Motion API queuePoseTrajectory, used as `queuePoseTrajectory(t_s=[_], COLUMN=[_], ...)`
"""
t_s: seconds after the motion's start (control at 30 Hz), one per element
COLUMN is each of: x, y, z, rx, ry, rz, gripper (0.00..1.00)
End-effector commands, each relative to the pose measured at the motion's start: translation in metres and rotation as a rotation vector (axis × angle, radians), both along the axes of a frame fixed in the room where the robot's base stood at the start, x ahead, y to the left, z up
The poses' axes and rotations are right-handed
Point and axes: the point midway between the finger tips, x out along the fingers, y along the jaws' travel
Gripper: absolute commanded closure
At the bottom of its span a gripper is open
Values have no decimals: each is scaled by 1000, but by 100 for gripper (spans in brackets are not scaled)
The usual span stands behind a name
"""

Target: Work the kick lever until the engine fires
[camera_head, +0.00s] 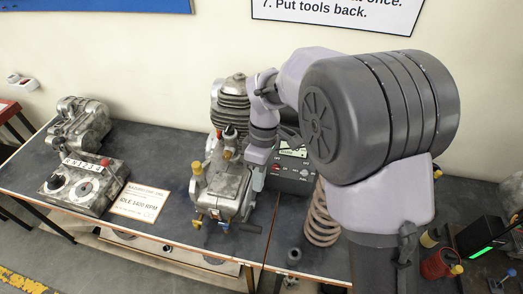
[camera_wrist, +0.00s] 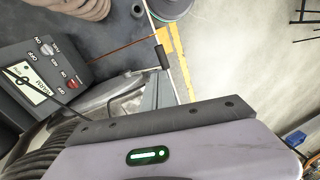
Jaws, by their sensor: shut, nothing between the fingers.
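The engine (camera_head: 218,188) stands on the bench in the middle of the head view, with a finned cylinder at its back. A short black bar (camera_head: 249,228) juts out at its lower right front and looks like the kick lever. In the wrist view a black cylinder (camera_wrist: 162,57) beyond the fingers seems to be the same part. My gripper (camera_head: 258,182) is beside the engine's right side, pointing down. Its grey fingers (camera_wrist: 160,92) are shut and empty in the wrist view, and look apart from the bar. The bar's shaft is mostly hidden.
A switch box with a display (camera_head: 292,168) stands close right of my gripper. A coil spring (camera_head: 322,222) is in front of it. Left are a panel with dials (camera_head: 84,184), a 1400 RPM card (camera_head: 140,201) and another engine part (camera_head: 78,124). Cups and tools crowd the right.

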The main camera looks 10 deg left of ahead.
Motion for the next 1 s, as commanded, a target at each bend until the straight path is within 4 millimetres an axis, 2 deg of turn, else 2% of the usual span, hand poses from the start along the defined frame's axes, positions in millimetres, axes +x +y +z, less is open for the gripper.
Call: queuePoseTrajectory(t_s=[0.13,0.47,0.57,1.0], x=[1,1,-2,-26], y=[13,13,13,15], z=[-13,-17,-27,-116], rx=[-1,-1,-1,-1], ry=[35,38,39,41], rz=[112,121,121,120], gripper=[100,100,100,100])
